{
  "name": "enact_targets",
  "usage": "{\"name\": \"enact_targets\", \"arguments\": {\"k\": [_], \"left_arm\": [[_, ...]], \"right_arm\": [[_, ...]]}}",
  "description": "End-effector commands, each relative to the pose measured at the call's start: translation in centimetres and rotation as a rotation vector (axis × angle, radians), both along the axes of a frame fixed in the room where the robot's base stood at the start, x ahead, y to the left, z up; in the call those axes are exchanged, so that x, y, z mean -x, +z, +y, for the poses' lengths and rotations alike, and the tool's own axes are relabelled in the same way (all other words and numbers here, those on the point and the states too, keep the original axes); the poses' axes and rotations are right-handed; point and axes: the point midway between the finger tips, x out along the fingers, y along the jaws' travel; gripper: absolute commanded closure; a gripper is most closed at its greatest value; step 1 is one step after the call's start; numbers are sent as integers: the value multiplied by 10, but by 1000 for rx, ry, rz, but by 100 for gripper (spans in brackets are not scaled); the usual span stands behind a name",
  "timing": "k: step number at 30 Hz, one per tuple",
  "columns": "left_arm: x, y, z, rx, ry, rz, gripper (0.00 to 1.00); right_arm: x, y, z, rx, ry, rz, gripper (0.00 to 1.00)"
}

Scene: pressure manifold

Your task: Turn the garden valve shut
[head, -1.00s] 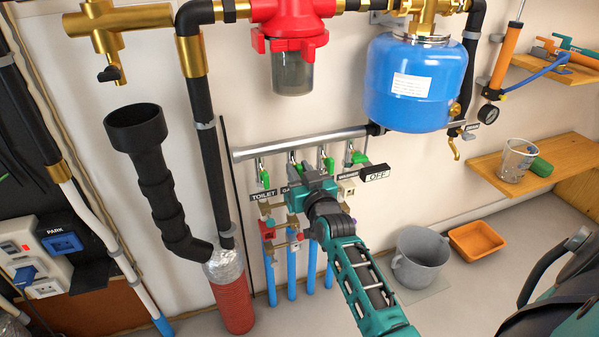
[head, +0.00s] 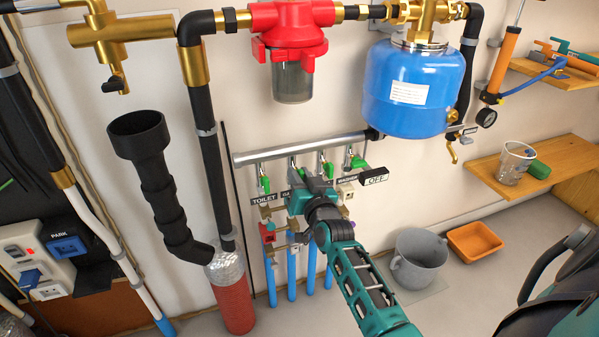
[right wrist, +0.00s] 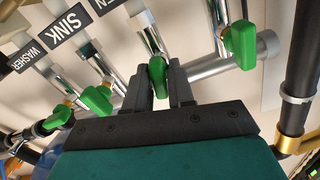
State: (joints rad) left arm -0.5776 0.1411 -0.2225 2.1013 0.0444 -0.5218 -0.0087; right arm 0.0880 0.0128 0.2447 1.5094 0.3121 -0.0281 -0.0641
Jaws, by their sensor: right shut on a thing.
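The garden valve's green handle (right wrist: 157,76) stands between the fingers of my right gripper (right wrist: 159,68) in the right wrist view. The gripper is shut on it. In the head view my right gripper (head: 300,180) is at the second valve from the left, below the grey manifold pipe (head: 300,147), and hides most of that valve and its label. The toilet valve's handle (right wrist: 240,45) is to one side of it. The sink handle (right wrist: 97,101) and the washer handle (right wrist: 60,117) are on the other side. My left gripper is not in view.
An OFF sign (head: 374,177) sticks out right of the valves. A black funnel pipe (head: 160,190) and a red cylinder (head: 235,300) stand to the left. A blue tank (head: 415,85) hangs above right. A grey bucket (head: 418,258) and an orange tray (head: 475,242) are on the floor.

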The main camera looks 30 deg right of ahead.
Motion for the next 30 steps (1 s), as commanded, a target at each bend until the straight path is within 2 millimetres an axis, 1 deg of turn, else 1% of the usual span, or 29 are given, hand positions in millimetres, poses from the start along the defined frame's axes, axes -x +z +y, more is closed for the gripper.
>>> {"name": "enact_targets", "arguments": {"k": [1,4,17,30], "left_arm": [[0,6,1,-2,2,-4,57],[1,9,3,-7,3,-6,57],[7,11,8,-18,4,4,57],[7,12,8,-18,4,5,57]], "right_arm": [[0,3,-1,-40,0,-7,100],[0,2,-1,-133,1,-29,100],[1,-1,-2,-531,0,-126,100],[1,-3,-3,-934,0,-224,100]]}}
